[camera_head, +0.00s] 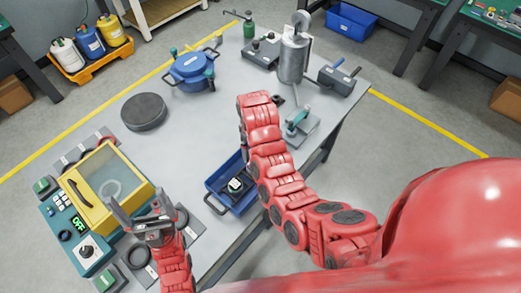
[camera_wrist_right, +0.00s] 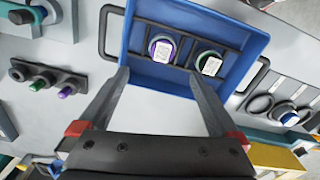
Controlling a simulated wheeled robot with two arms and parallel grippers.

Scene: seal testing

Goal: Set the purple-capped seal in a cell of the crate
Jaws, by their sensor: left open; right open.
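The blue crate (camera_head: 248,203) sits near the table's front edge, and it fills the upper middle of the right wrist view (camera_wrist_right: 134,40). There the purple-ringed seal (camera_wrist_right: 162,48), with a white label on top, sits in the left cell. A green-ringed seal (camera_wrist_right: 208,63) is in the cell beside it. My right gripper (camera_wrist_right: 160,76) is open and empty, its fingertips spread by the crate's near wall, apart from the seals. My arm hides it in the head view. My left gripper (camera_head: 138,200) is open and empty beside the yellow-lidded tester (camera_head: 105,180).
A blue lidded pot (camera_head: 191,70) and a dark round disc (camera_head: 144,112) stand behind on the table. A metal cylinder (camera_head: 293,58) stands at the back right. A holder with green and purple plugs (camera_wrist_right: 48,80) is left of the crate in the wrist view.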

